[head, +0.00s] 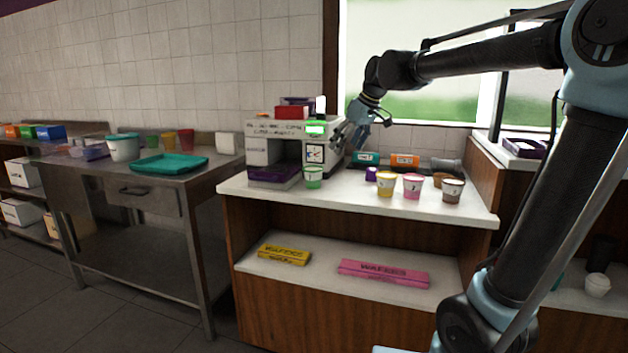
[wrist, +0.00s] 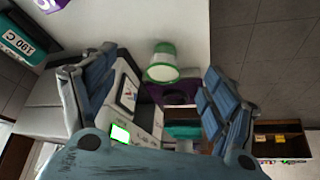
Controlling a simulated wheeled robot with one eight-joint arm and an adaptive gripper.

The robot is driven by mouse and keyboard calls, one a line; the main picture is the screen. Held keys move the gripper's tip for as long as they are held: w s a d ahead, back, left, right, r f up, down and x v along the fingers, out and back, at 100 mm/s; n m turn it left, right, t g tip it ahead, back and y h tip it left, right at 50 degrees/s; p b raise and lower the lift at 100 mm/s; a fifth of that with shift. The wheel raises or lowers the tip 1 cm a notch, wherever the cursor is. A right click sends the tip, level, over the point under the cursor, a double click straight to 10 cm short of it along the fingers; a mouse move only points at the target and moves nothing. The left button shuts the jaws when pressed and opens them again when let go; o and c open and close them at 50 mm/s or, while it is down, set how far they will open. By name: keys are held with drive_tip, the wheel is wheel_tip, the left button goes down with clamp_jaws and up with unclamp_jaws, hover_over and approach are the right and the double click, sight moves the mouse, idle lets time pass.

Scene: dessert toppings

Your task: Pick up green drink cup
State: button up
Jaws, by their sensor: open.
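The green drink cup (head: 313,178) stands upright on the white counter, in front of the white machine. In the wrist view the cup (wrist: 162,64) has a white body and green rim and shows between and beyond my two fingers. My gripper (head: 356,142) is open and empty. In the head view it hangs above and to the right of the cup, in front of the machine's right side, apart from the cup. Its blue-padded fingers frame the wrist view (wrist: 160,78).
Yellow (head: 386,185), pink (head: 412,187) and brown (head: 452,191) cups stand to the right. Bare counter (head: 345,190) lies between.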

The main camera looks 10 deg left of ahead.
sight(313, 176)
drive_tip(key=w+a+r+n, duration=0.1)
drive_tip(key=a, duration=0.5)
drive_tip(key=shift+y, duration=0.3)
drive_tip(key=x, duration=1.6)
drive_tip(key=shift+w+d+f, duration=0.25)
drive_tip(key=shift+d, duration=0.05)
drive_tip(key=c, duration=1.3)
